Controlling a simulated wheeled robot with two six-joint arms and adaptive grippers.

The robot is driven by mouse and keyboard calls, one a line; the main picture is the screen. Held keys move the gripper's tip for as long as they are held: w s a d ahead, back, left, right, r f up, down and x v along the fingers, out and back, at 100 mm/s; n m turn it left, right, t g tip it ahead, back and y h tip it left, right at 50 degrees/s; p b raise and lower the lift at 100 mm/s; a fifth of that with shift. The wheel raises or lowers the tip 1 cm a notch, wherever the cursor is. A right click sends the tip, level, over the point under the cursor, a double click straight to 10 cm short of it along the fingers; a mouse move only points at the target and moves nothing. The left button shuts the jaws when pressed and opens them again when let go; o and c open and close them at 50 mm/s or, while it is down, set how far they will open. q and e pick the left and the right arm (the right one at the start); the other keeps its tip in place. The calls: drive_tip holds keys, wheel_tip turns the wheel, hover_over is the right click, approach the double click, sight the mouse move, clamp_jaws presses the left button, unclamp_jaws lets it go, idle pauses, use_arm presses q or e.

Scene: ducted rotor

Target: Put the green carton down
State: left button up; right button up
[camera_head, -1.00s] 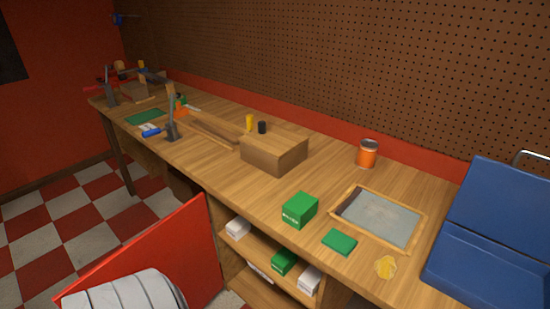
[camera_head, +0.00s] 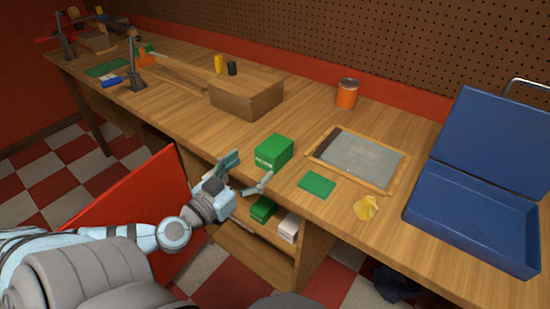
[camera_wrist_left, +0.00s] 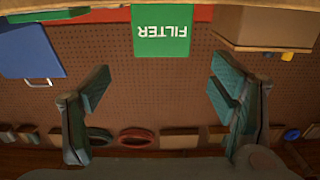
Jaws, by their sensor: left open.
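A green carton (camera_head: 274,152) with white lettering stands upright on the wooden workbench, near its front edge. In the left wrist view the carton (camera_wrist_left: 172,30) shows at the top centre, its word FILTER upside down. My left gripper (camera_head: 250,171) is open, just in front of the carton at the bench's front edge. Its two fingers are spread wide in the left wrist view (camera_wrist_left: 160,85), with nothing between them and the carton beyond the tips. I see no contact with the carton. My right gripper is not in view.
Another green box (camera_head: 262,209) is on the shelf below.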

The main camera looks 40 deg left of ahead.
sight(284, 138)
use_arm(q)
drive_tip(key=w, duration=1)
drive_tip(key=shift+w+a+f+b, duration=0.1)
drive_tip(key=shift+a+f+b, duration=0.05)
drive_tip(key=shift+a+b, duration=0.2)
drive_tip(key=shift+w+f, duration=0.15)
drive_tip(key=shift+w, duration=0.15)
drive_tip(key=shift+s, duration=0.1)
drive_tip(key=c, duration=1.4)
wheel_tip(284, 138, up, 20)
drive_tip(key=p, duration=0.7)
drive_tip(key=s+d+f+m+g+h, duration=0.1)
drive_tip(key=s+d+m+h, duration=0.2)
drive_tip(key=d, duration=0.4)
drive_tip(key=s+d+f+m+h, duration=0.2)
drive_tip(key=d+h, duration=0.3)
drive_tip(key=d, duration=0.1)
drive_tip(key=s+d+f+m+g+h+p, duration=0.1)
drive_tip(key=s+d+f, duration=0.5)
drive_tip(key=s, duration=0.3)
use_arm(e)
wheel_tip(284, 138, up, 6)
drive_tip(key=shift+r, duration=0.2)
